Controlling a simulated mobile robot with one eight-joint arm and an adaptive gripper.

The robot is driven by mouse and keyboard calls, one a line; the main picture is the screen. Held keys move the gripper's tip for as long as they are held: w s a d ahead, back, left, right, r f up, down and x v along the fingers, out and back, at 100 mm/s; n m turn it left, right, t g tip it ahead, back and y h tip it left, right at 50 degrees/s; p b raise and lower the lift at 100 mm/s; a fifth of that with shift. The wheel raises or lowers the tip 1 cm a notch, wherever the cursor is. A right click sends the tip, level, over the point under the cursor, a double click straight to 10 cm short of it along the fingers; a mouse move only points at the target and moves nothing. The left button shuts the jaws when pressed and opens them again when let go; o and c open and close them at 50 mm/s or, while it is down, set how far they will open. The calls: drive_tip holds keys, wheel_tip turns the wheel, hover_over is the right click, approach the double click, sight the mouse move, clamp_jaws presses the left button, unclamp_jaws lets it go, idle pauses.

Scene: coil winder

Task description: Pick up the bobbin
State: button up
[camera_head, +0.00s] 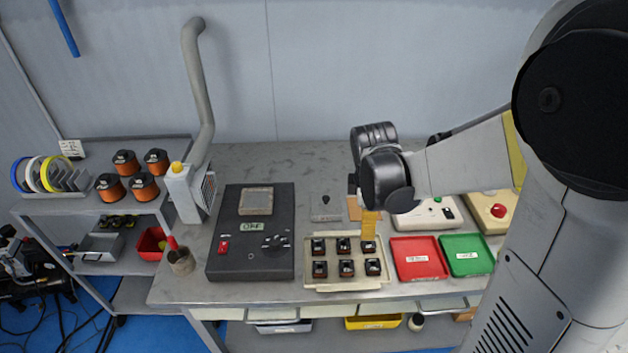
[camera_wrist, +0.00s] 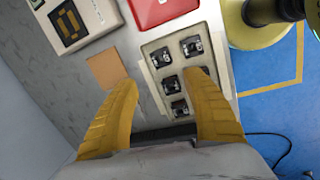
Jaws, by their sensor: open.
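Several small dark bobbins (camera_head: 342,246) stand in two rows in a beige tray (camera_head: 350,286) on the bench. I cannot tell which one the task means. My gripper (camera_head: 369,228) is over the back right of the tray, its yellow fingers pointing down and hiding part of a bobbin there. In the wrist view my gripper (camera_wrist: 163,79) is open, with two yellow fingers apart and nothing between them. Several bobbins (camera_wrist: 168,85) show between and beyond the fingertips. The right finger covers part of the tray (camera_wrist: 178,63).
A black control box (camera_head: 250,240) stands left of the tray. A red tray (camera_head: 419,259) and a green tray (camera_head: 467,255) lie to the right. A beige box (camera_head: 428,215) stands behind them. Copper spools (camera_head: 125,162) sit on the left shelf.

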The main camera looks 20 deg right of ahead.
sight(368, 245)
drive_tip(key=shift+n, duration=0.3)
drive_tip(key=f+b, duration=0.1)
drive_tip(key=f, duration=0.2)
drive_tip(key=d+f+b, duration=0.1)
drive_tip(key=f+b, duration=0.1)
drive_tip(key=f, duration=0.2)
drive_tip(key=w+d+f+b, duration=0.1)
drive_tip(key=f+b, duration=0.1)
drive_tip(key=f, duration=0.2)
drive_tip(key=shift+d+f, duration=0.15)
drive_tip(key=shift+f, duration=0.1)
drive_tip(key=shift+r, duration=0.1)
drive_tip(key=c, duration=1.2)
